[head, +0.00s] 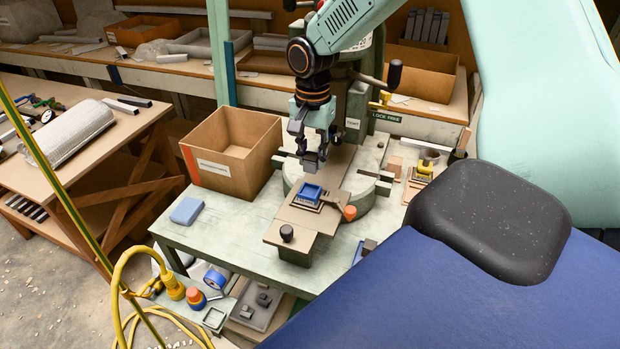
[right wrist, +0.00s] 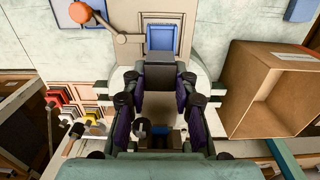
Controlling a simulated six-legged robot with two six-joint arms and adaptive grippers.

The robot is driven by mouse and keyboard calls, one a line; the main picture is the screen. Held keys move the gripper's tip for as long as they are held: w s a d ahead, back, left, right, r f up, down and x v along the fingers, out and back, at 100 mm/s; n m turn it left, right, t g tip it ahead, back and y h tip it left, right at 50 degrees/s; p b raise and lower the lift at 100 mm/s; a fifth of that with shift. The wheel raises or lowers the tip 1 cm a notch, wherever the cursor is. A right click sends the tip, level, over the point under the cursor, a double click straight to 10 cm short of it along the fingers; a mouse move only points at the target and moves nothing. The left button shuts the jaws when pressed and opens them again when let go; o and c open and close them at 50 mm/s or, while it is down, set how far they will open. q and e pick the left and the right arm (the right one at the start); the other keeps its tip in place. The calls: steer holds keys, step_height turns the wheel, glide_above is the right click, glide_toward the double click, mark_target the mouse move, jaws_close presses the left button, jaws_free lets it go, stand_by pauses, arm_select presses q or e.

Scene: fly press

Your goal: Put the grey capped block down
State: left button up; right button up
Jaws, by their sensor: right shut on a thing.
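My right gripper (head: 311,150) points down over the press table and is shut on the grey capped block (head: 309,164). In the right wrist view the block (right wrist: 160,72) sits between the fingertips of the gripper (right wrist: 159,82). A blue square fixture (head: 311,192) lies on a tan plate on the press bed, below and slightly in front of the held block. This fixture also shows in the right wrist view (right wrist: 161,37), just beyond the block. The block appears above the bed and apart from the fixture. My left gripper is not in view.
An open cardboard box (head: 235,150) stands left of the press. A lever with an orange knob (head: 349,213) reaches beside the fixture. A black knob (head: 287,233) stands at the plate's front. A blue block (head: 187,211) lies on the table's left, with bare tabletop around it.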

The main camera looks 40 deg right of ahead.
mark_target(309, 160)
steer(key=shift+s+f, duration=0.1)
steer(key=shift+f, duration=0.75)
steer(key=shift+a+f, duration=0.55)
steer(key=shift+f, duration=0.25)
steer(key=f, duration=0.1)
steer(key=d+f, duration=0.1)
steer(key=f, duration=0.1)
steer(key=shift+f, duration=0.3)
steer(key=shift+a+r, duration=0.15)
steer(key=shift+a, duration=0.15)
steer(key=o, duration=0.6)
steer(key=shift+a, duration=0.1)
steer(key=shift+o, duration=2)
steer(key=shift+d, duration=0.25)
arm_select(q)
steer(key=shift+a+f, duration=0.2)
